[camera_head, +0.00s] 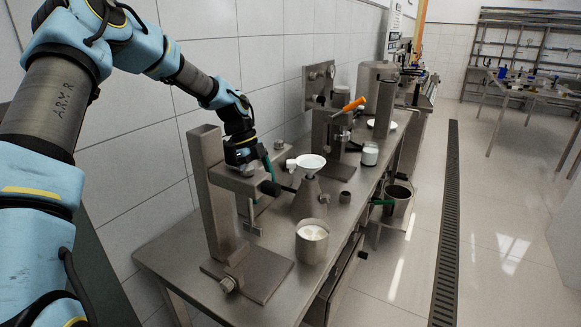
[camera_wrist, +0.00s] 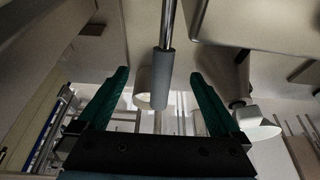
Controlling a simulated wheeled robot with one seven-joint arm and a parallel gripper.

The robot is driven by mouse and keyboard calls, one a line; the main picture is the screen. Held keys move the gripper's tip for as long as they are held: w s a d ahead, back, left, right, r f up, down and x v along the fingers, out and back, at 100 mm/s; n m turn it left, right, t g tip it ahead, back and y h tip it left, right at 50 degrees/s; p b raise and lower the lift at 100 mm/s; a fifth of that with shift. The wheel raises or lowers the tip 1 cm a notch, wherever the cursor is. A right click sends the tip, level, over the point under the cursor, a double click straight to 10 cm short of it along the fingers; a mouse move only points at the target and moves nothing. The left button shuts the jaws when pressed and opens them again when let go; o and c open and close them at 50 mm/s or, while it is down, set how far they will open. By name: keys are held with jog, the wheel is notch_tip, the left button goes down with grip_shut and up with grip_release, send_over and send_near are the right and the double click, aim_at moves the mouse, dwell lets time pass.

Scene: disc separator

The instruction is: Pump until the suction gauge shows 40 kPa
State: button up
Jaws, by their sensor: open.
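My gripper (camera_head: 266,163) points down over the bench, its green fingers partly hidden behind the wrist. In the wrist view, my gripper (camera_wrist: 160,75) is open, with a grey cylindrical grip (camera_wrist: 163,80) on a metal rod between the fingers and a gap on both sides. In the head view, a dark lever grip (camera_head: 269,188) with a thin rod lies just below my gripper, likely the same part. A round gauge (camera_head: 330,72) is on a wall panel; its reading is too small to tell. A white funnel (camera_head: 311,162) sits on a conical flask (camera_head: 309,198).
A tall steel stand (camera_head: 222,205) rises close left of my gripper. A steel cup (camera_head: 312,247) with white contents stands in front. A glass of white liquid (camera_head: 370,155) and an orange-handled device (camera_head: 354,104) are farther back. A bucket (camera_head: 399,200) hangs at the bench's right side.

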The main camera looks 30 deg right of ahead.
dwell(0.3)
jog(key=v, duration=0.8)
dwell(0.5)
